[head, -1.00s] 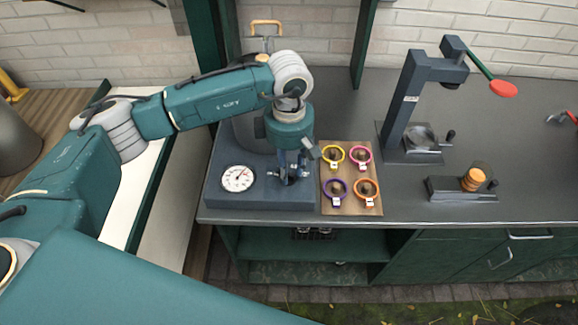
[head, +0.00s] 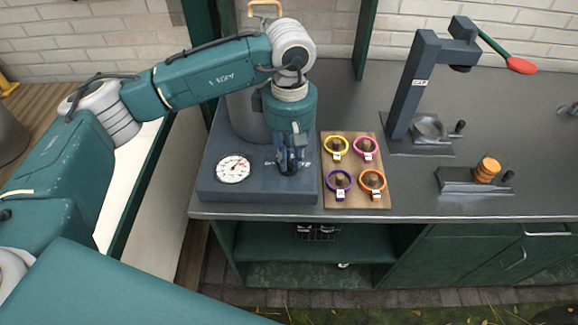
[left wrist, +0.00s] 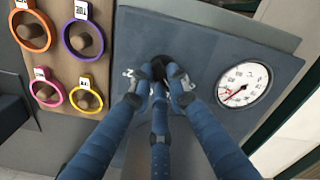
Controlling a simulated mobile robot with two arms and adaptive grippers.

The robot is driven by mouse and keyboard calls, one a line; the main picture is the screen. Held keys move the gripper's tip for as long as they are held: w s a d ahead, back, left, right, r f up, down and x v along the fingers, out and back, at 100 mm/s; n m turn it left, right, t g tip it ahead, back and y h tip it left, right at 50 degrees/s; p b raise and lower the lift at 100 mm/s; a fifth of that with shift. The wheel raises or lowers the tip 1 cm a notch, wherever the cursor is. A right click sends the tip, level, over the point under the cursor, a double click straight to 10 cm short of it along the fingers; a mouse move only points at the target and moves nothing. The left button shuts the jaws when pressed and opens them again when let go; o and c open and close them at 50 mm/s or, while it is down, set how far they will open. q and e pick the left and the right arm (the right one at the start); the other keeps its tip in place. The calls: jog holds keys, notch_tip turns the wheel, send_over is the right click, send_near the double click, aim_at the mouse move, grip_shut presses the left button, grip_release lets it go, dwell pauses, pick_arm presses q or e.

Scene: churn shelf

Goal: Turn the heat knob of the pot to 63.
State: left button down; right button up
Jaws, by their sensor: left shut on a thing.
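The pot (head: 242,115) is a grey cylinder on a dark blue-grey base (head: 215,193), partly hidden behind my left arm. My left gripper (head: 290,166) reaches down beside the dial. In the left wrist view its fingers (left wrist: 160,82) are shut around the dark heat knob (left wrist: 159,64), which they largely hide. My right gripper is not in view.
Right of the base lies a wooden board (head: 355,200) with several coloured rings. Farther right stand a dark lever press (head: 405,95) and a small device with an orange stack (head: 487,170). Bare grey counter lies between the board and these.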

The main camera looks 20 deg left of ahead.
pick_arm(q)
jog(key=m+b, duration=0.3)
jog(key=shift+d+f, duration=0.1)
jog(key=shift+m+b, duration=0.6)
jog(key=shift+b, duration=0.1)
jog(key=shift+r, duration=0.2)
jog(key=c, duration=1.7)
grip_release()
jog(key=shift+s, duration=0.1)
jog(key=shift+o, duration=0.2)
jog(key=shift+r, duration=0.3)
notch_tip(320, 180, up, 11)
jog(key=shift+r, duration=0.2)
